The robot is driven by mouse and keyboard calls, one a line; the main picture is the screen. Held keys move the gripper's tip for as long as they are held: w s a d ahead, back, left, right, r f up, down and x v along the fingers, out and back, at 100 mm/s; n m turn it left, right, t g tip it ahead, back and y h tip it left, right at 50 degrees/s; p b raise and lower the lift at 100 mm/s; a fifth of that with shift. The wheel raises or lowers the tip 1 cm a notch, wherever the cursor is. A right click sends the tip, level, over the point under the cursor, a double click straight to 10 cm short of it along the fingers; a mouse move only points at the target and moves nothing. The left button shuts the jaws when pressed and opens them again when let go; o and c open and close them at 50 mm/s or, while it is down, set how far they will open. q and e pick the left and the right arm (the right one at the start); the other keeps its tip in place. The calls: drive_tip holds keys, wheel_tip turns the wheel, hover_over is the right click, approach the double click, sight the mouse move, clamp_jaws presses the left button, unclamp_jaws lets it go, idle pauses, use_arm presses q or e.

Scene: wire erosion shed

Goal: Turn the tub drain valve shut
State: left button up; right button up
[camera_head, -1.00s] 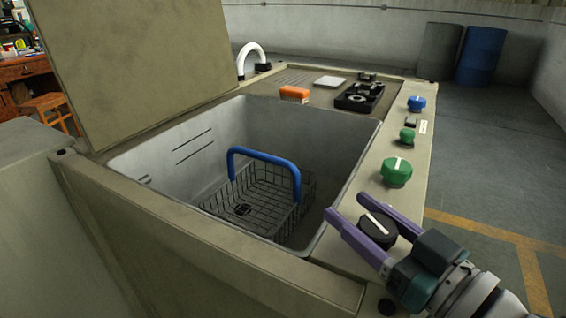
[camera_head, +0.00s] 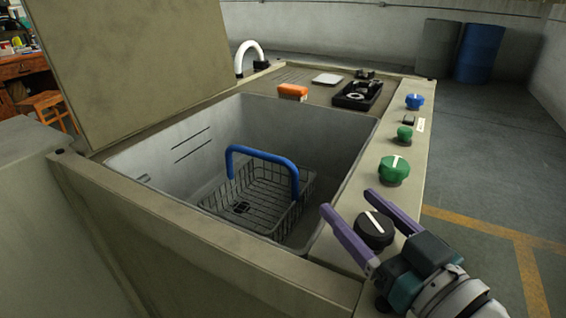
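A black round knob (camera_head: 375,231) with a white pointer line is on the right-hand ledge of the tub, nearest to me. Its line slants from upper left to lower right. My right gripper (camera_head: 352,203) is open, its purple fingers on either side of this knob with a visible gap at the left finger. Whether the right finger touches it I cannot tell. Farther along the ledge are a large green knob (camera_head: 394,170), a small green knob (camera_head: 404,133) and a blue knob (camera_head: 414,102). No readable label shows which is the drain valve. My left gripper is out of view.
The open grey tub (camera_head: 280,120) holds a wire basket (camera_head: 260,205) with a blue handle (camera_head: 262,153). A raised lid (camera_head: 135,65) stands at the left. An orange block (camera_head: 292,91) and black tray (camera_head: 357,95) lie behind the tub.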

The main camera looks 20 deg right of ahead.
sight(388, 242)
drive_tip(key=shift+o, duration=0.8)
drive_tip(key=s, duration=1)
drive_tip(key=shift+d, duration=0.35)
drive_tip(key=shift+d+f, duration=0.1)
drive_tip(key=shift+d+n+g+y+b, duration=2.35)
drive_tip(key=shift+n+y+b, duration=1.1)
drive_tip(key=shift+y, duration=1.75)
drive_tip(key=shift+t, duration=0.25)
drive_tip(key=x, duration=0.9)
drive_tip(key=shift+w+d+b, duration=0.1)
drive_tip(key=shift+d+b, duration=0.1)
drive_tip(key=shift+b, duration=0.15)
